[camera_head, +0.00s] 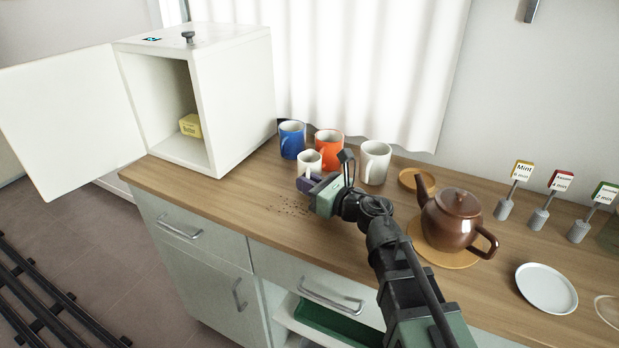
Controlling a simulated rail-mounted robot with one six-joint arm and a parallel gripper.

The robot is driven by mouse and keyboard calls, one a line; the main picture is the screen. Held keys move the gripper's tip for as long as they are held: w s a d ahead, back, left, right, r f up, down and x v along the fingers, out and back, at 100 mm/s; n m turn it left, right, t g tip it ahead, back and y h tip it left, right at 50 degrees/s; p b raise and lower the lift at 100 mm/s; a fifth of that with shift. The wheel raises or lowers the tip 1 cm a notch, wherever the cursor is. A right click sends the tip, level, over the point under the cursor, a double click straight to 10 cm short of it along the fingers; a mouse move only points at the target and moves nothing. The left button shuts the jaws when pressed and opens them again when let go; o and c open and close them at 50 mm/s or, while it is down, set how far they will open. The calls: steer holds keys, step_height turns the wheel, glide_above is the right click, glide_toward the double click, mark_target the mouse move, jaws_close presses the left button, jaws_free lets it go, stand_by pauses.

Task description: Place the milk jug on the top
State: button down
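A small white cup-like vessel (308,162), which looks like the milk jug, stands on the wooden counter in front of the mugs. My gripper (306,184) is low over the counter, just in front of this jug, and partly overlaps its lower part in the picture. Its fingertips are small and mostly hidden by the gripper body, so I cannot tell whether they are open or touching the jug. A white box cabinet (235,95) stands at the back left with its door (70,115) wide open.
A blue mug (291,141), an orange mug (329,146) and a white mug (375,163) stand behind the gripper. A brown teapot (455,218), a white plate (546,288) and several label stands occupy the right. Dark crumbs (290,208) lie left of the gripper.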

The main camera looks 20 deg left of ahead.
steer(key=shift+r, duration=0.15)
step_height(320, 180, up, 20)
steer(key=p, duration=2)
